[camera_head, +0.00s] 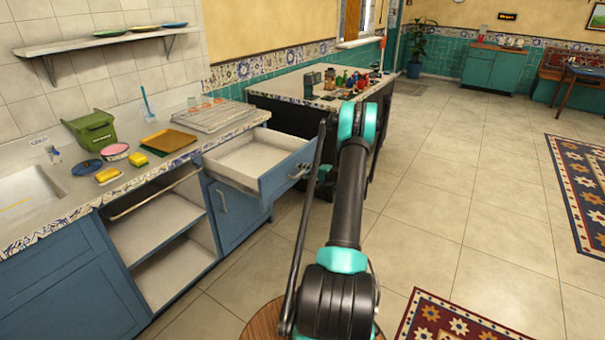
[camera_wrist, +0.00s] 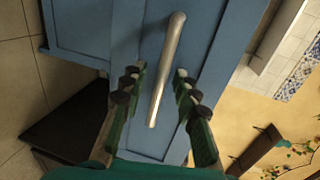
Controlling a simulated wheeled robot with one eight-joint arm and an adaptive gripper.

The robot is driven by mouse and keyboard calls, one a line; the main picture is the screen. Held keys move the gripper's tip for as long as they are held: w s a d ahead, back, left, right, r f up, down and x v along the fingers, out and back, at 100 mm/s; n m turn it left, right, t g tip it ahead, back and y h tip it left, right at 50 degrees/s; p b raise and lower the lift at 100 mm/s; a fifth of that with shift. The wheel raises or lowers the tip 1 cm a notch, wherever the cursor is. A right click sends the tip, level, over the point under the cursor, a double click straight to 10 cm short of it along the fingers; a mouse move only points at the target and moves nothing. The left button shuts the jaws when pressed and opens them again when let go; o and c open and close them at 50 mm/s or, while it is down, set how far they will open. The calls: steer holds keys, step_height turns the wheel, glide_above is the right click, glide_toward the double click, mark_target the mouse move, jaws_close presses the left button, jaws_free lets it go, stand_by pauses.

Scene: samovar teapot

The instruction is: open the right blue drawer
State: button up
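The right blue drawer (camera_head: 285,170) is pulled well out of the counter, and its pale inside is bare. Its metal handle (camera_head: 300,172) is on the front face, next to my arm. In the wrist view the drawer front (camera_wrist: 125,30) fills the middle, and the handle (camera_wrist: 166,65) runs lengthwise between my fingers. My gripper (camera_wrist: 160,88) is open, with one finger on each side of the handle and gaps visible on both sides. In the head view my gripper is mostly hidden behind my arm.
A blue cabinet door (camera_head: 232,212) is below the drawer, with open shelves (camera_head: 160,240) to its left. The counter holds a green bin (camera_head: 92,130), a yellow tray (camera_head: 168,141) and a wire rack (camera_head: 212,115). A dark-sided island (camera_head: 262,100) stands behind.

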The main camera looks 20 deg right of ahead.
steer(key=v, duration=1.2)
stand_by(0.3)
steer(key=s+a+r+n+g+h, duration=0.1)
steer(key=s+a+r+n+g, duration=0.2)
steer(key=a, duration=0.5)
steer(key=s+a+r+g+h, duration=0.1)
steer(key=s+a+r, duration=0.3)
steer(key=a, duration=0.3)
steer(key=s+a+r+n+g+h, duration=0.1)
steer(key=s+a+r+n+g, duration=0.2)
steer(key=a, duration=0.5)
steer(key=s+a+n+h, duration=0.2)
steer(key=s+a+h, duration=0.1)
steer(key=s, duration=1.1)
steer(key=s+a+f+n+g+h, duration=0.1)
steer(key=s+a+n+h, duration=0.1)
steer(key=s, duration=1.2)
steer(key=shift+s+a+f+n+h, duration=0.3)
steer(key=shift+a+n+h, duration=0.15)
steer(key=shift+h, duration=0.15)
